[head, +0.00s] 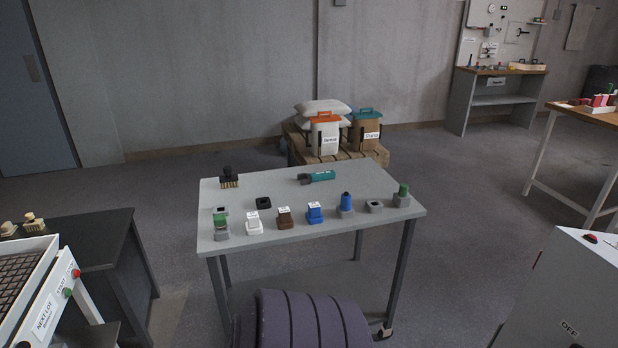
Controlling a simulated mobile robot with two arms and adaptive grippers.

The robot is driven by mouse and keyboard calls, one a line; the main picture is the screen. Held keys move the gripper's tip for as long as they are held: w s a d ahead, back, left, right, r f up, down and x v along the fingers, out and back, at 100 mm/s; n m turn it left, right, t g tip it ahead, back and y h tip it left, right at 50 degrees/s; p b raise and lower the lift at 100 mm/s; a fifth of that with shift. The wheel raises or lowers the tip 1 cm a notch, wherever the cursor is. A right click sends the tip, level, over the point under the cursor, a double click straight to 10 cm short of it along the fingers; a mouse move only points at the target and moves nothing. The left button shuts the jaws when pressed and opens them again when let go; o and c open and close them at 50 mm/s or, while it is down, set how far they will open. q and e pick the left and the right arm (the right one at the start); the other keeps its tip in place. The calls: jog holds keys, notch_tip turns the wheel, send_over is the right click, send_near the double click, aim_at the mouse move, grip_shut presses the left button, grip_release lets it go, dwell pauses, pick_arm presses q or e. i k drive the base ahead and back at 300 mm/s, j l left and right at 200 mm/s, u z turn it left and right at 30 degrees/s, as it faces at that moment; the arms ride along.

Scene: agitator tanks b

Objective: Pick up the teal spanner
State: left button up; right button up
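The teal spanner (322,176) lies flat near the back middle of the grey table (280,192). It has a teal handle pointing right and a dark grey head at its left end. Nothing covers it, and the tabletop around it is clear. Neither of my grippers shows in the head view, so their distance from the spanner cannot be seen.
Along the front stand several small holders, including a white one (253,224), a brown one (284,219) and a blue one (315,214). A dark cabinet (105,255) stands left; a white box (562,290) stands right.

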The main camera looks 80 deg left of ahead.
aim_at(305, 179)
jog(key=u, duration=2.6)
jog(key=l+z, duration=0.15)
jog(key=z, duration=1.65)
jog(key=u, duration=2.2)
jog(key=k, duration=0.05)
